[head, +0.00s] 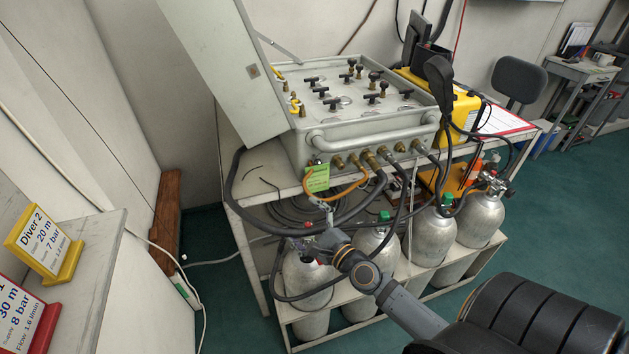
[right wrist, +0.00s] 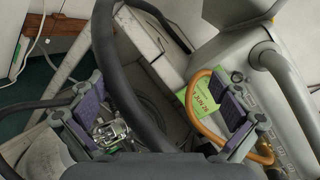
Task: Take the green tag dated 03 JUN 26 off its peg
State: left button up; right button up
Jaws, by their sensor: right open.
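The green tag (head: 317,179) hangs at the front left of the grey air panel (head: 365,138), below its bar handle. In the right wrist view the tag (right wrist: 200,101) shows dark print that is too small to read surely. Its peg cannot be made out. My right gripper (head: 316,222) is open and empty, just below the tag in the head view. In the right wrist view its purple-padded fingers (right wrist: 163,115) stand wide apart, with the tag showing between them, nearer the right finger. I cannot see them touch it. My left gripper is out of view.
An orange hose (head: 343,194) curves close beside the tag. A thick black hose (right wrist: 118,75) runs across the right wrist view between the fingers. Several grey cylinders (head: 375,248) stand on the cart's lower shelf. Yellow sign (head: 45,243) stands at left.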

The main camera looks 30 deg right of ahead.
aim_at(318, 178)
jog(key=d+r+m+h, duration=0.1)
jog(key=d+m+h, duration=0.7)
jog(key=m, duration=0.5)
jog(key=shift+m+y, duration=0.3)
jog(key=shift+y, duration=0.3)
jog(key=shift+d+p+x, duration=0.15)
jog(key=shift+d+x, duration=0.05)
jog(key=shift+x, duration=1.7)
jog(key=shift+d+p+x, duration=0.15)
jog(key=shift+x, duration=1.75)
jog(key=shift+d+p+x, duration=0.15)
jog(key=shift+d+x, duration=0.05)
jog(key=shift+x, duration=1.65)
jog(key=shift+s+f, duration=0.1)
jog(key=shift+f, duration=0.05)
jog(key=c, duration=1.1)
jog(key=shift+o, duration=0.2)
